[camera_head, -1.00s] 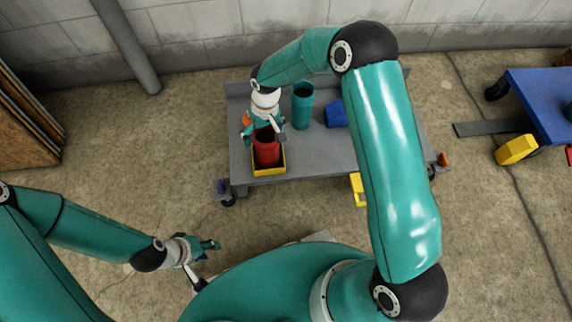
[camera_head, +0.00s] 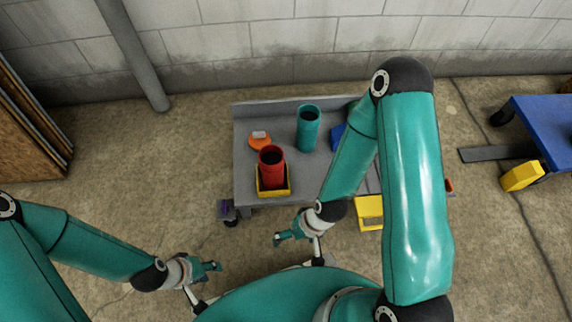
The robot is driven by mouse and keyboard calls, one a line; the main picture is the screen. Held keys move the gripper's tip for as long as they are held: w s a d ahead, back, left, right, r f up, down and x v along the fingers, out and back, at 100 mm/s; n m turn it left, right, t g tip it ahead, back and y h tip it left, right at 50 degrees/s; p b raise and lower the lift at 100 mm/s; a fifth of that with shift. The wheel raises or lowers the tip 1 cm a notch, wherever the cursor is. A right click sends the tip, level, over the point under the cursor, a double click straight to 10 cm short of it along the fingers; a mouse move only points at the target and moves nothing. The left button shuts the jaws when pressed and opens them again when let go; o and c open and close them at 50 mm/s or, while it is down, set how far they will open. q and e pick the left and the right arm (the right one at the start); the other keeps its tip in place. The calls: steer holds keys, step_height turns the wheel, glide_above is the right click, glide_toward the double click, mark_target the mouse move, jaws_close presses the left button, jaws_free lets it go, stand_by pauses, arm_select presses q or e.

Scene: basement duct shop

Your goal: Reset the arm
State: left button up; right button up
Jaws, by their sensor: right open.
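My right gripper (camera_head: 298,252) is open and empty, in front of the grey cart's near edge and close to my body. My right arm folds back from the upper right. My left gripper (camera_head: 209,286) is at the lower left over the floor, its fingers spread and nothing between them. A red cylinder (camera_head: 271,170) stands upright in a yellow tray (camera_head: 273,193) at the cart's front left, clear of both grippers.
The grey cart (camera_head: 240,150) also carries an orange object (camera_head: 259,141), a teal cylinder (camera_head: 308,128) and a blue object (camera_head: 338,137), partly hidden by my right arm. A yellow bin (camera_head: 369,212) shows at its front right. A blue cart (camera_head: 545,125) stands right.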

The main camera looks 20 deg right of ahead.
step_height(320, 180, up, 31)
steer(key=p, duration=3)
steer(key=shift+w+f, duration=0.15)
steer(key=shift+f, duration=0.05)
